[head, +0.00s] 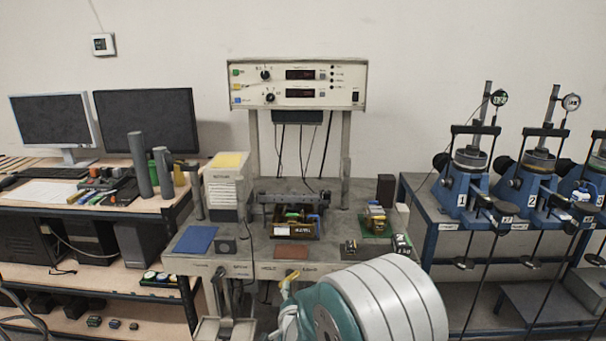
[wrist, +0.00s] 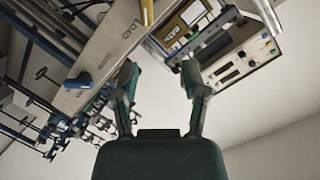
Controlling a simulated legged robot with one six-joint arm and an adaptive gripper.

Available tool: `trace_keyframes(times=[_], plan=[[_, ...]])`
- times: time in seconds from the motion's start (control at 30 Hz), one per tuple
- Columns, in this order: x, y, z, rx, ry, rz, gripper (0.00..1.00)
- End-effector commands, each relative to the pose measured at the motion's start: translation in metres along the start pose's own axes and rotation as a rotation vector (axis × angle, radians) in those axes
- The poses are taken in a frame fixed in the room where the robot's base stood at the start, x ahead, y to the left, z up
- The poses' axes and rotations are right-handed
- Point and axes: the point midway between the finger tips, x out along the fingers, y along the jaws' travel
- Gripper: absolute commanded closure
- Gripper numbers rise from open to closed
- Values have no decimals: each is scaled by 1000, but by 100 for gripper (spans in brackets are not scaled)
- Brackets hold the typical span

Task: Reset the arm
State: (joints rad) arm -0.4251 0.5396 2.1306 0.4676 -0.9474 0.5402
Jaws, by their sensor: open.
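My gripper (wrist: 160,70) shows in the wrist view with its two dark green fingers spread apart, and nothing is held between them. Beyond the fingertips is the pale front edge of the test bench (wrist: 97,62), seen at a steep tilt. In the head view my teal and light grey arm (head: 375,305) fills the bottom centre, in front of the bench (head: 262,268). I cannot make out my fingers clearly in the head view.
The bench carries a blue mat (head: 195,239), a black-framed fixture (head: 293,222) and a green board (head: 378,226). A control box (head: 297,85) stands above. Blue lever frames (head: 462,190) stand on the right table. Monitors (head: 147,120) stand left.

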Motion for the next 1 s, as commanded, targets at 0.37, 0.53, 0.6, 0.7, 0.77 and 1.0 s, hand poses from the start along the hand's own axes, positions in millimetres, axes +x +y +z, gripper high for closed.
trace_keyframes(times=[0.37,0.53,0.6,0.7,0.77,1.0], plan=[[-65,-18,-85,-162,-258,69,43],[-111,-14,-114,-260,-371,104,43],[-132,-10,-124,-303,-416,119,43],[-165,-2,-137,-366,-479,145,43],[-185,3,-144,-404,-518,162,43],[-273,33,-163,-550,-665,250,43]])
